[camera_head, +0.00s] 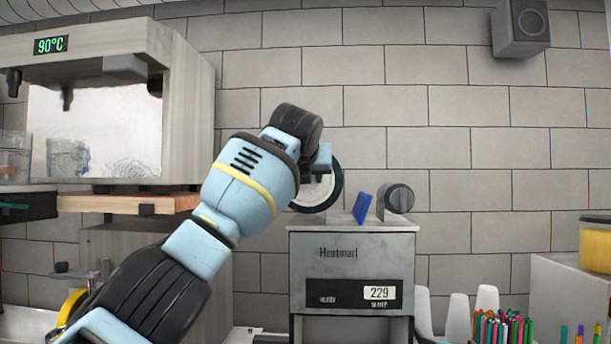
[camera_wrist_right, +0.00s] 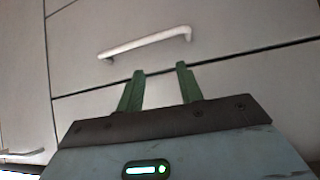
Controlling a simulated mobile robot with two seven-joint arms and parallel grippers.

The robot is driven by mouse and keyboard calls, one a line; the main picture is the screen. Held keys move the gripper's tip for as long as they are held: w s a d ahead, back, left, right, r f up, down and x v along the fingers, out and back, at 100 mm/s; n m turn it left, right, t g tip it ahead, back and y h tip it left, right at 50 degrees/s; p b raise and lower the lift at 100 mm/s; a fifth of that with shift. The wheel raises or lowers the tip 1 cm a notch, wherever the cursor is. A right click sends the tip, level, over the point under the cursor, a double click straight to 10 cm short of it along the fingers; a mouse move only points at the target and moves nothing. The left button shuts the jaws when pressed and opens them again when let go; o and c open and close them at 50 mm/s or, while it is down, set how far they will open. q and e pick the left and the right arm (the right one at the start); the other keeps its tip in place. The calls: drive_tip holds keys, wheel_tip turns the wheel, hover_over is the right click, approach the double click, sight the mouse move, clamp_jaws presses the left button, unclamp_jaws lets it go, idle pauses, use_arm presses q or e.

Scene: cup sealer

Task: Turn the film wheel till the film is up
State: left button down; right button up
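The sealer (camera_head: 352,243), a grey box with a "229" display, stands in the middle of the head view. On its top left is a round wheel with a dark rim and pale face (camera_head: 314,194), likely the film wheel. A small tilted blue piece (camera_head: 362,207) and a grey cylinder (camera_head: 398,199) are to its right; I cannot tell whether the blue piece is film. My left gripper (camera_head: 322,160) is at the wheel's upper part and partly hides it. Its fingers and any contact are unclear. My right gripper (camera_wrist_right: 159,68) is open and empty, with green fingers apart.
A pale cabinet front with a bar handle (camera_wrist_right: 145,44) lies beyond my right gripper. White cups (camera_head: 458,316) and coloured straws (camera_head: 503,328) stand right of the sealer. A machine reading 90°C (camera_head: 95,45) is at the left. A yellow container (camera_head: 596,247) is far right.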

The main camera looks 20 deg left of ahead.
use_arm(q)
drive_tip(key=shift+f, duration=0.1)
idle(0.4)
drive_tip(key=c, duration=0.9)
unclamp_jaws()
drive_tip(key=v, duration=0.7)
drive_tip(key=shift+s+r, duration=0.2)
drive_tip(key=shift+s, duration=0.15)
drive_tip(key=shift+d, duration=0.15)
drive_tip(key=shift+f, duration=0.1)
